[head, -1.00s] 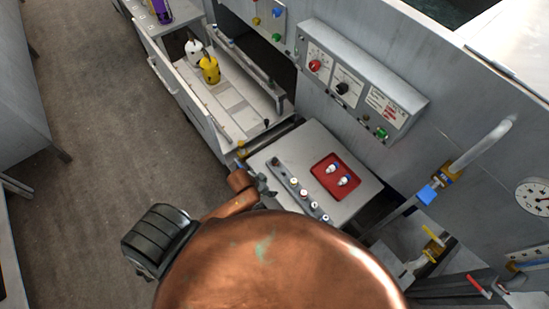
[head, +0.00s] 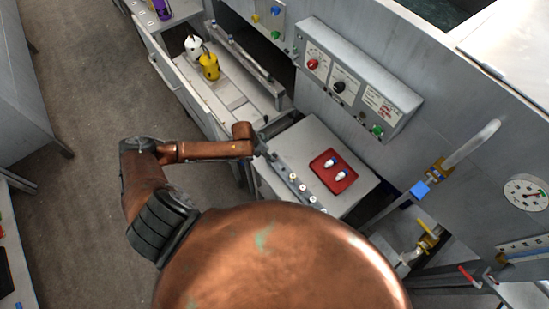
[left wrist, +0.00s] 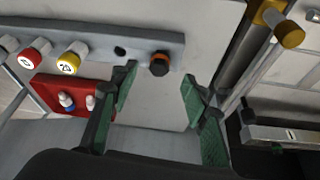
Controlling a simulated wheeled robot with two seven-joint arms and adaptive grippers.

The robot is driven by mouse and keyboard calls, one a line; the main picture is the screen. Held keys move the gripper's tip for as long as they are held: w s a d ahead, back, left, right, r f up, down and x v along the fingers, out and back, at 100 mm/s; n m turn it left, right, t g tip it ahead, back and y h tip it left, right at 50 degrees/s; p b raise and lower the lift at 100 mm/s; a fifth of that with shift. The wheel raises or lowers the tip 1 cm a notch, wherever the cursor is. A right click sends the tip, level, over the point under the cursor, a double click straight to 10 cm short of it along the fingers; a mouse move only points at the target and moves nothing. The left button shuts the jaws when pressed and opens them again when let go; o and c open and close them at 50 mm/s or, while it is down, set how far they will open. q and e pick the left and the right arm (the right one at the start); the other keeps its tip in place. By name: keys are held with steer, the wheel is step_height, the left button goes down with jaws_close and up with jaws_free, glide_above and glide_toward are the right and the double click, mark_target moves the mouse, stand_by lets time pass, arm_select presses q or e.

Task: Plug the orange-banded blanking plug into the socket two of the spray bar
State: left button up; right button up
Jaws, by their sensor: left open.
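The grey spray bar (left wrist: 100,45) runs across the upper part of the left wrist view. It also shows on the bench in the head view (head: 285,175). The orange-banded plug (left wrist: 159,64), with a dark cap, sits at the bar's right end. An empty dark socket hole (left wrist: 120,50) lies left of it, then a yellow-banded plug (left wrist: 72,58) and a red-banded plug (left wrist: 35,53). My left gripper (left wrist: 158,74) is open, its green-padded fingers on either side of the orange-banded plug; contact is not visible. My right gripper is not in view.
A red tray (head: 325,181) with two white-and-blue plugs lies on the bench beside the bar. A control box (head: 350,78) is on the wall above. A drawer (head: 235,93) holding yellow and white items stands open behind the bench.

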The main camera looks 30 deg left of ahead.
arm_select(q)
steer(key=p+x, duration=0.1)
steer(key=x, duration=0.4)
steer(key=shift+w+d+f, duration=0.2)
steer(key=shift+w+f, duration=0.1)
steer(key=c, duration=1.1)
